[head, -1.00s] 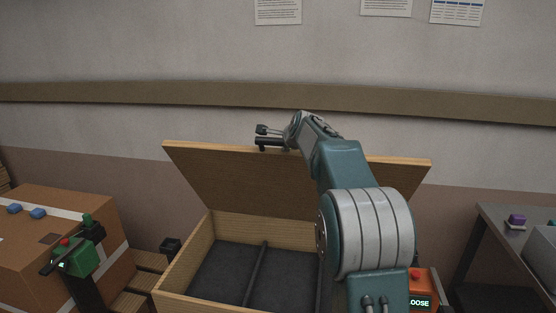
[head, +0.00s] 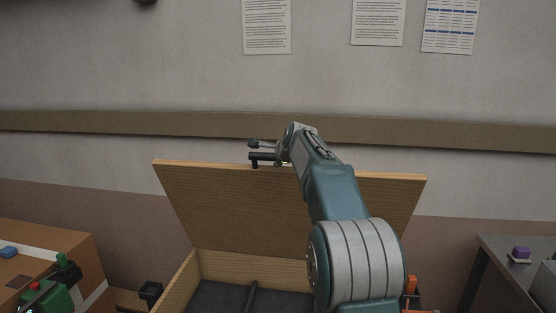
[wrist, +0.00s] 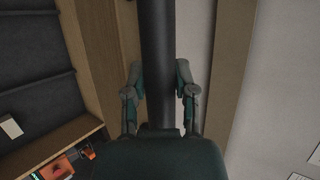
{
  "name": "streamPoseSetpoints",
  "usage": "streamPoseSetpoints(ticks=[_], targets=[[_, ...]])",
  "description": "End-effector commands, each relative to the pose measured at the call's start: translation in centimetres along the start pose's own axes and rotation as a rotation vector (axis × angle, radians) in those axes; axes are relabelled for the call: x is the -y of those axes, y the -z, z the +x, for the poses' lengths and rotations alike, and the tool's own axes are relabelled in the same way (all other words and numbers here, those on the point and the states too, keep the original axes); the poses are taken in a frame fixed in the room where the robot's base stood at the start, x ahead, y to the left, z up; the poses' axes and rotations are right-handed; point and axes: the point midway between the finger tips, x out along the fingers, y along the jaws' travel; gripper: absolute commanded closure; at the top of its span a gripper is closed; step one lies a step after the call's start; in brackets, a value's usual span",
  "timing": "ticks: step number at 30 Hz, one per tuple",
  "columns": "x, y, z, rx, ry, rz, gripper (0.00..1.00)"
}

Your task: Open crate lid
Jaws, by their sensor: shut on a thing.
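The wooden crate (head: 187,283) stands in front of me with its lid (head: 235,205) raised, its underside facing me and its top edge below the wall rail. The crate's dark-lined inside with a divider (head: 250,298) is partly visible. My gripper (head: 262,151) is at the lid's top edge, left of its middle, and is shut on a dark bar, apparently the lid's handle. In the wrist view the bar (wrist: 158,35) runs between the fingers of my gripper (wrist: 159,72). My arm hides the lid's right part and much of the crate's right side.
A grey table (head: 500,250) with a purple object (head: 521,252) stands at the right. The wall with a rail (head: 100,124) is behind the lid.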

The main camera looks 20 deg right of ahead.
Motion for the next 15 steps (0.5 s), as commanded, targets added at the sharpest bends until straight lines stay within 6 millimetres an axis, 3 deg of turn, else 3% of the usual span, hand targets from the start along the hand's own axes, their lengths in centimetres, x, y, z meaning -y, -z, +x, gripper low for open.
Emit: streamPoseSetpoints(ticks=[1, 3, 15], targets=[[0.33, -0.12, -0.25, 0.002, 0.008, 0.0, 0.6], [0.35, -0.07, -0.26, 0.002, 0.008, 0.0, 0.29], [0.15, 0.08, -0.15, -0.001, 0.003, 0.001, 0.29]])
